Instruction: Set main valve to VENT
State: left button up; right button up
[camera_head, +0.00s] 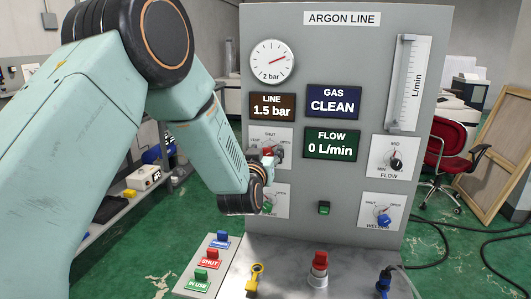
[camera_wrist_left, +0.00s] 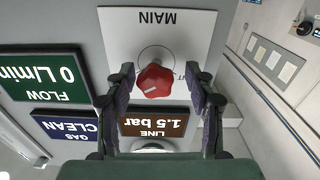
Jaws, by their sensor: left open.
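The main valve is a red knob (camera_wrist_left: 155,81) on a white plate marked MAIN, seen upside down in the left wrist view. A pale mark shows on the knob's lower left there. In the head view its plate (camera_head: 256,134) reads VENT at left, SHUT at top and OPEN at right; the knob is partly hidden by my gripper. My left gripper (camera_wrist_left: 160,87) is open, with one finger on each side of the knob. A gap shows at each side; whether the fingertips reach around it in depth I cannot tell. My right gripper is out of view.
The grey ARGON LINE panel (camera_head: 342,70) also carries a gauge (camera_head: 272,62), a black FLOW knob (camera_head: 396,163) and a blue lower-right knob (camera_head: 384,218). The lower-left valve plate (camera_head: 281,203) is partly behind my arm. Coloured tags (camera_head: 208,262) stand on the ledge below.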

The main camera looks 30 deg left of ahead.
pick_arm(q)
jog(key=shift+w+a, duration=0.1)
jog(key=shift+w+f, duration=0.1)
jog(key=shift+f, duration=0.05)
jog(key=shift+c, duration=0.6)
jog(key=shift+w+d, duration=0.2)
jog(key=shift+d, duration=0.25)
jog(key=c, duration=0.3)
jog(key=shift+c, duration=0.7)
jog(key=shift+s+a, duration=0.15)
jog(key=shift+a, duration=0.15)
jog(key=c, duration=0.3)
jog(key=shift+d, duration=0.2)
grip_shut()
jog(key=shift+a, duration=0.1)
